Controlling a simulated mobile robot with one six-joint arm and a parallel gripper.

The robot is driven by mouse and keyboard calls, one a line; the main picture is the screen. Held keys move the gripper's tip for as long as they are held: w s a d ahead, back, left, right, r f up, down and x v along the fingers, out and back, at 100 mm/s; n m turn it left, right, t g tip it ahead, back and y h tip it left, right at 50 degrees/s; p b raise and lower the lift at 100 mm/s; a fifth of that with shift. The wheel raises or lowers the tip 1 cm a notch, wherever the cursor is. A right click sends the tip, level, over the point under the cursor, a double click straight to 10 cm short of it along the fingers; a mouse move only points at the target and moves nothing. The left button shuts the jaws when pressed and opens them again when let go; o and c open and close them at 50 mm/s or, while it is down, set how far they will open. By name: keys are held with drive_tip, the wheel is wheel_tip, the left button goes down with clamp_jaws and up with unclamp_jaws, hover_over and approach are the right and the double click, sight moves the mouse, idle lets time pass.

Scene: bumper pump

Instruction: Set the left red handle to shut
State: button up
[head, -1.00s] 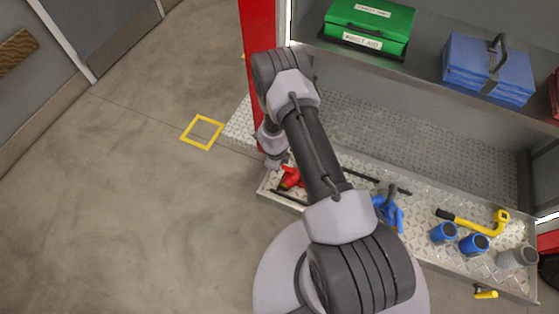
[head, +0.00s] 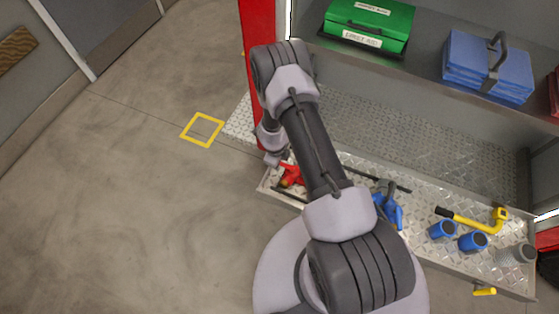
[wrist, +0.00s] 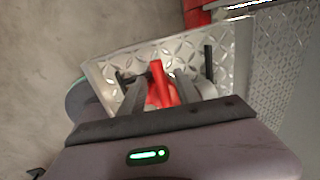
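The left red handle (head: 291,175) is at the left end of the metal-plate ledge in the head view, partly hidden by my arm. In the wrist view the red handle (wrist: 159,82) stands up between the two grey fingers of my gripper (wrist: 160,93). The fingers are apart, one on each side of the red part, and a gap seems to show beside it. Whether either finger touches it is hard to tell. The fitting under the handle is mostly hidden by the gripper body.
A blue valve (head: 389,208), two blue caps (head: 472,241), a grey cap (head: 516,254) and a yellow-and-black tool (head: 474,221) stand along the ledge to the right. A red post (head: 257,70) rises close behind my wrist.

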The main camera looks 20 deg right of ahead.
wheel_tip(320, 180, up, 16)
drive_tip(key=s+a+p, duration=0.2)
drive_tip(key=p, duration=0.4)
drive_tip(key=shift+a, duration=0.25)
drive_tip(key=shift+r, duration=0.1)
